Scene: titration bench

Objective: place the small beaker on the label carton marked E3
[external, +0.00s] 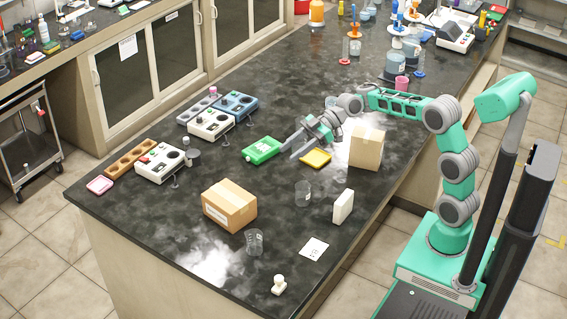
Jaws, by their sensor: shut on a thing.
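My gripper (293,148) is over the middle of the bench, left of the yellow tray. Its fingers are apart and shut on a clear thing that looks like the small beaker, though its outline is hard to make out. A brown carton (229,205) with a white label on its front side stands front left of my gripper. Another brown carton (367,147) stands to the right, behind my gripper's tips. I cannot read E3 on either carton.
Clear beakers (302,194) (254,242) stand upright near the cartons. A white block (343,206), a printed card (313,247) and a small white-topped item (279,285) lie near the front edge. A green box (261,150) and yellow tray (316,158) lie near my gripper.

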